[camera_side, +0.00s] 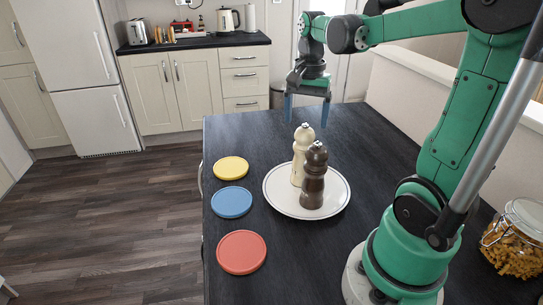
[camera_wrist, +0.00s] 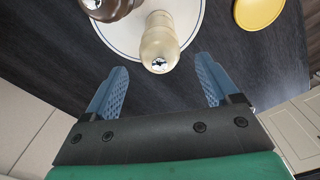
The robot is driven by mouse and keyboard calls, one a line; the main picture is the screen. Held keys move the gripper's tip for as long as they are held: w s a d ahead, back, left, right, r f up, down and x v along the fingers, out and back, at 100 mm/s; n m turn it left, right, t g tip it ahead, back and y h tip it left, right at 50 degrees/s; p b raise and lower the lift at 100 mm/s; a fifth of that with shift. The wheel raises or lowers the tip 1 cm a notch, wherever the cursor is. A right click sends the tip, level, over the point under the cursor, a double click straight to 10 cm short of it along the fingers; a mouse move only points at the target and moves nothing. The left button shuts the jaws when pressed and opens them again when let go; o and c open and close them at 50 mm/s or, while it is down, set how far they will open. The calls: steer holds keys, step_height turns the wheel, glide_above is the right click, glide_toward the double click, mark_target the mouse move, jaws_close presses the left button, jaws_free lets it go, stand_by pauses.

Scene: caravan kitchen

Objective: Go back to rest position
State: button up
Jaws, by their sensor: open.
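My gripper (camera_side: 307,107) is open and empty, with its two blue fingers pointing down above the far part of the dark worktop. It also shows in the wrist view (camera_wrist: 165,90), fingers spread wide with nothing between them. A cream pepper mill (camera_side: 301,155) and a dark brown mill (camera_side: 314,178) stand upright on a white plate (camera_side: 279,204). In the wrist view the cream mill (camera_wrist: 159,42) is just beyond the fingers, apart from them, and the brown mill (camera_wrist: 108,8) is partly cut off at the top.
Yellow (camera_side: 231,168), blue (camera_side: 231,202) and red (camera_side: 241,252) discs lie in a row along the left of the worktop (camera_side: 370,150). A jar of pasta (camera_side: 516,240) stands at the right beside my base. The worktop's far right part is clear.

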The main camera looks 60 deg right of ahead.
steer(key=shift+r, duration=2.2)
steer(key=a+f+n+t, duration=0.3)
steer(key=a+n, duration=0.4)
steer(key=a, duration=0.1)
steer(key=w+a+f+n+t, duration=0.1)
steer(key=a+f+n+t, duration=0.2)
steer(key=a+n, duration=0.5)
steer(key=shift+w+a+t, duration=0.2)
steer(key=shift+w+t, duration=0.1)
steer(key=shift+t, duration=0.3)
